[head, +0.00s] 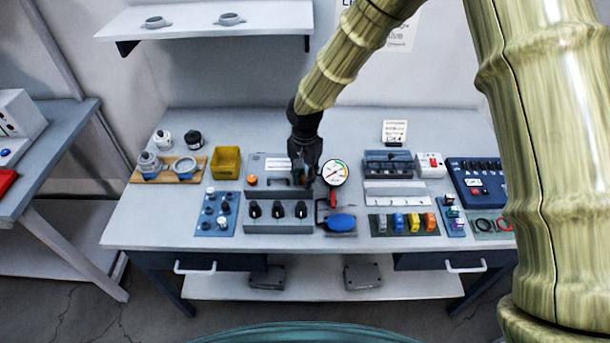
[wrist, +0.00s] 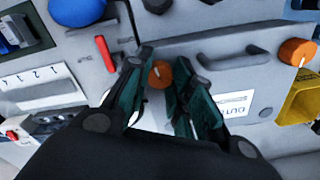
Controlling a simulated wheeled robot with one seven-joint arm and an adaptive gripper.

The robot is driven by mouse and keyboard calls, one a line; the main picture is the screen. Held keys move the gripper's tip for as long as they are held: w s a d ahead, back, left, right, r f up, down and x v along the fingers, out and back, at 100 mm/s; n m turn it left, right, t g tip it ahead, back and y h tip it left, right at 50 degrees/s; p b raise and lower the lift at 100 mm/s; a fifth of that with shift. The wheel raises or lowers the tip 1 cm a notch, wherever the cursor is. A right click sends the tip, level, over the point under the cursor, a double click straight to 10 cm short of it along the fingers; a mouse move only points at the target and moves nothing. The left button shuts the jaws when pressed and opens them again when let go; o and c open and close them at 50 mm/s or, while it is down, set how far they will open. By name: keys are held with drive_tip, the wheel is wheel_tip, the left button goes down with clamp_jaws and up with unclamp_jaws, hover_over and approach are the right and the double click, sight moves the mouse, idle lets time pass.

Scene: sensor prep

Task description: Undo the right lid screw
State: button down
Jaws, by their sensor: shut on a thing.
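The right lid screw (wrist: 160,74) is an orange round knob between my gripper's (wrist: 164,60) two fingertips in the wrist view. The fingers are closed around it. In the head view my gripper (head: 304,178) reaches down over the right side of the grey lidded box (head: 258,162) and hides this screw. The left lid screw (head: 252,180), also orange, sits at the box's other side; it also shows in the wrist view (wrist: 297,52). A dark handle (wrist: 232,58) and a white printed label (wrist: 235,102) lie between the screws.
A round gauge (head: 334,173) stands close right of my gripper, with a red lever (head: 333,199) below. A yellow bin (head: 226,163) stands left. The front table strip is clear.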

drive_tip(key=n, duration=0.4)
drive_tip(key=shift+n, duration=0.3)
drive_tip(key=n, duration=0.4)
drive_tip(key=shift+n, duration=0.3)
drive_tip(key=n+p, duration=0.1)
drive_tip(key=n, duration=0.2)
drive_tip(key=shift+n, duration=0.3)
drive_tip(key=n, duration=0.4)
drive_tip(key=shift+n, duration=0.3)
drive_tip(key=n+p, duration=0.1)
drive_tip(key=n, duration=0.3)
drive_tip(key=n+p, duration=0.1)
drive_tip(key=n, duration=0.3)
drive_tip(key=n+p, duration=0.1)
drive_tip(key=n, duration=0.3)
drive_tip(key=shift+n, duration=0.3)
drive_tip(key=shift+n+p, duration=0.55)
drive_tip(key=shift+n, duration=1.35)
